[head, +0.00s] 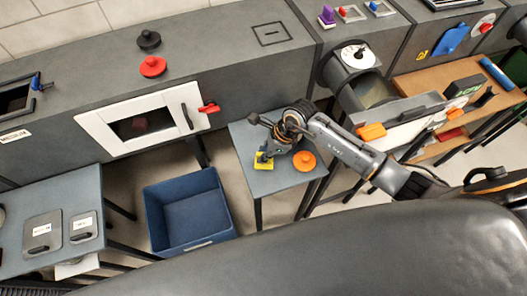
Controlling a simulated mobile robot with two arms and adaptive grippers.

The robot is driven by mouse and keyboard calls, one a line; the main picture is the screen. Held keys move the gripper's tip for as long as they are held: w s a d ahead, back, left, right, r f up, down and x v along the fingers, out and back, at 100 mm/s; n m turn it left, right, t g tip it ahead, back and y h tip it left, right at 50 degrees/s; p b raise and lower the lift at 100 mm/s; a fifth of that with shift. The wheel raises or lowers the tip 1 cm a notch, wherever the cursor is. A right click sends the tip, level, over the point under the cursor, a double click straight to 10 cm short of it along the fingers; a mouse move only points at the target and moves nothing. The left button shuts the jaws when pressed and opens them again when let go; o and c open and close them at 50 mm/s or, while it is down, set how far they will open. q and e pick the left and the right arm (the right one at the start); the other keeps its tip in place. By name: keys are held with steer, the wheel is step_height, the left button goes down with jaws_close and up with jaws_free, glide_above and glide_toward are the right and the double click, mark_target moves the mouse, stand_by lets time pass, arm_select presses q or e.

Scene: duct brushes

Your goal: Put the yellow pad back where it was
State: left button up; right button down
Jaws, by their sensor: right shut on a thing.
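The yellow pad (262,165) is a small flat piece with a dark grip, on or just above the small grey table (243,133) in the middle. I cannot tell whether it touches the tabletop. My right gripper (266,154) comes in from the right, points down at the pad and is shut on it. Its fingers hide part of the pad. My left gripper is not in view.
An orange round knobbed piece (304,160) stands on the same table, right of the pad. A blue bin (192,247) is on the floor to the left. A white-framed window door (95,125) is behind. A wooden bench (505,103) stands right.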

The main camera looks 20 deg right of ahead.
steer(key=shift+f, duration=0.1)
steer(key=c, duration=1.3)
jaws_free()
steer(key=shift+c, duration=0.2)
steer(key=shift+d+r, duration=0.1)
steer(key=shift+r, duration=0.2)
steer(key=b+v, duration=0.2)
steer(key=v, duration=0.9)
steer(key=shift+d+r, duration=0.2)
steer(key=shift+r, duration=0.05)
